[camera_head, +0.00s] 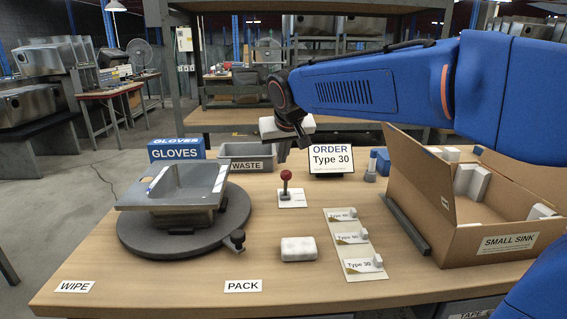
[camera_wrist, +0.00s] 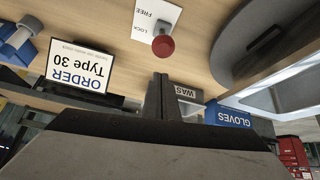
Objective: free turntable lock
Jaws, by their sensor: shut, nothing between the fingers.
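A red-knobbed lever (camera_head: 286,176) stands roughly upright on a small white plate (camera_head: 291,201) right of the turntable. In the wrist view the red knob (camera_wrist: 163,46) shows above my fingertips, and the plate (camera_wrist: 157,12) reads FREE and LOCK. I cannot tell for sure which mark the lever is at. The dark round turntable (camera_head: 132,243) carries a steel sink (camera_head: 180,187); its edge also shows in the wrist view (camera_wrist: 240,50). My gripper (camera_head: 303,142) is shut and empty, above and behind the knob, apart from it. Its fingers (camera_wrist: 160,92) point towards the lever area.
A grey WASTE bin (camera_head: 248,152), blue GLOVES box (camera_head: 176,150) and ORDER Type 30 sign (camera_head: 332,160) stand at the back. An open carton (camera_head: 480,233) stands right. Bench room around the lever is clear.

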